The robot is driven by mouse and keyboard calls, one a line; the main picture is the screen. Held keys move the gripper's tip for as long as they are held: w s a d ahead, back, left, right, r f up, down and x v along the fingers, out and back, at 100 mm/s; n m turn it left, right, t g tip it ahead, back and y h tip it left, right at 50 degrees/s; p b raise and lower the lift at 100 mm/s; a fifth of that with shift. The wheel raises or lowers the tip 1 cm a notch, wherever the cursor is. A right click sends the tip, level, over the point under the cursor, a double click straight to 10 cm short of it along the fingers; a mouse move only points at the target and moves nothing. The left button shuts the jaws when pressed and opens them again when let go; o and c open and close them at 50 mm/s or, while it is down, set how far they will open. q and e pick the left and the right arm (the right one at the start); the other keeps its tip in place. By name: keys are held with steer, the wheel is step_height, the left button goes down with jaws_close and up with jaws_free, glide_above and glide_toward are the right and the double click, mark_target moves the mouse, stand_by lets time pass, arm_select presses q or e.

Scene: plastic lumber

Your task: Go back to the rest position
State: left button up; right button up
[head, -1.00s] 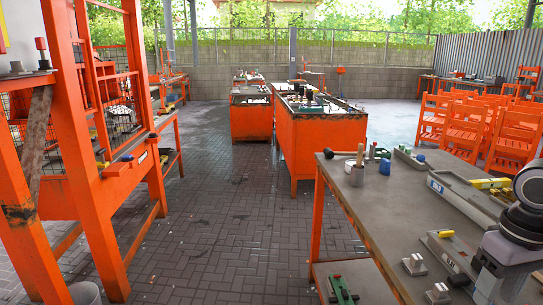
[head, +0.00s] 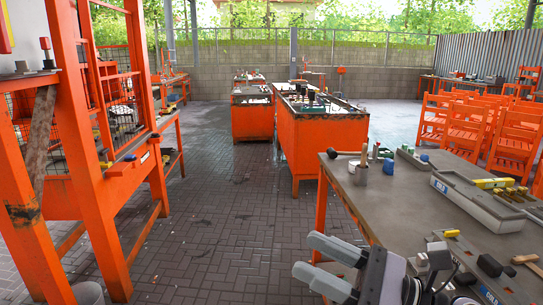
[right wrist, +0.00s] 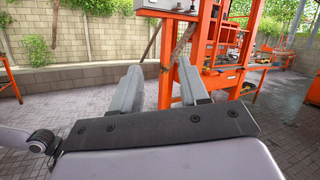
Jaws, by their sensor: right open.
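My right gripper (head: 305,256) is at the bottom of the head view, in front of the near-left edge of the grey-topped workbench (head: 405,190). Its two grey fingers are spread apart and point left, with nothing between them. In the right wrist view the gripper (right wrist: 158,72) also shows open and empty, with the paved floor and an orange frame beyond its fingers. My left gripper is not in view.
The workbench holds a cup with tools (head: 361,173), a blue container (head: 389,166) and a long pale tray (head: 470,205). A tall orange frame (head: 100,190) stands at left. Orange chairs (head: 465,130) stand at right. The paved floor (head: 220,200) between is clear.

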steer(key=w+d+f+m+t+h, duration=0.15)
steer(key=d+m+t+h, duration=0.35)
steer(key=m, duration=0.7)
steer(key=w+d+f+m+t+h, duration=0.1)
steer(key=w+d+m+t+h, duration=0.15)
steer(key=m+t+h, duration=0.7)
steer(key=s+d+f+m+g+h, duration=0.2)
steer(key=d+f+m+g+h, duration=0.3)
steer(key=f+m, duration=0.75)
steer(key=s+d+f+m+g, duration=0.2)
steer(key=s+f+m+g, duration=0.55)
steer(key=s, duration=0.25)
steer(key=s+d+f+m+g, duration=0.2)
steer(key=s+f+m+g, duration=0.45)
steer(key=s+m, duration=0.35)
steer(key=w+a+f+n+t+y+p, duration=0.1)
steer(key=w+a+f+t+y+p, duration=0.1)
steer(key=w+f+t, duration=0.3)
steer(key=shift+a+f+t, duration=0.35)
steer(key=shift+f+t, duration=0.6)
steer(key=shift+f, duration=0.75)
